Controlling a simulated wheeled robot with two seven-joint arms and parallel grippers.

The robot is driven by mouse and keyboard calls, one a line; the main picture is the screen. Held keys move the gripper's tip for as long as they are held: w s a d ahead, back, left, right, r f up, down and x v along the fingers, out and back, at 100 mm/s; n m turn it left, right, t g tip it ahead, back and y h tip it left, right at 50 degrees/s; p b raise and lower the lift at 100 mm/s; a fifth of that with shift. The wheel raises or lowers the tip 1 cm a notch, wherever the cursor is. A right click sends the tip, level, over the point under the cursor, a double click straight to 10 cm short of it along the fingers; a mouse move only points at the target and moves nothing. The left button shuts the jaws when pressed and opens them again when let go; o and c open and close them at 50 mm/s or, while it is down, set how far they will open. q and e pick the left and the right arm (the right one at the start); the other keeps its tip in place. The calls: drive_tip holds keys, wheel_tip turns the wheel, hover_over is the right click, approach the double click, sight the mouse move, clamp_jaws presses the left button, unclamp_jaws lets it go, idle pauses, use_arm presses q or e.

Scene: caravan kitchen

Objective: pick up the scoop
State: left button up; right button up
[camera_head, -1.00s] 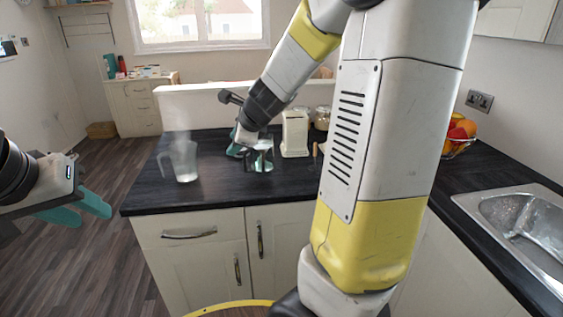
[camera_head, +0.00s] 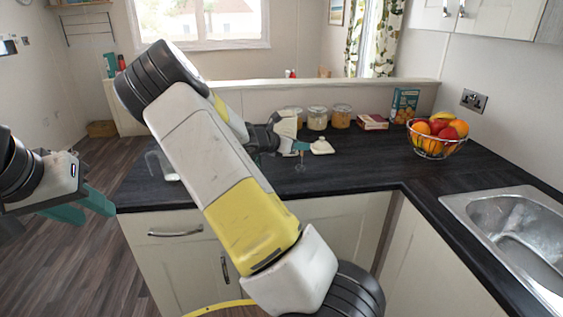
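My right gripper (camera_head: 298,147) is over the counter in front of the white canister (camera_head: 288,127), its teal fingers pointing right. A small thin object (camera_head: 301,160), perhaps the scoop, shows just below the fingertips. It is too small to tell whether it is between the fingers or behind them. A pale lid-like piece (camera_head: 322,147) lies on the counter just right of the fingertips. My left gripper (camera_head: 88,204) is at the left edge, empty and away from the counter, with its teal fingers seen nearly edge-on.
Several lidded jars (camera_head: 317,118) stand along the back of the dark counter (camera_head: 365,165). A small box (camera_head: 405,104) and a fruit bowl (camera_head: 438,136) stand right of them. A glass jug (camera_head: 160,166) is partly hidden behind my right arm. The sink (camera_head: 515,225) is at the right.

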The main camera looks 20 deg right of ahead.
drive_tip(key=x, duration=0.5)
drive_tip(key=shift+w+d+f, duration=0.15)
drive_tip(key=shift+w, duration=0.05)
clamp_jaws()
idle(1.2)
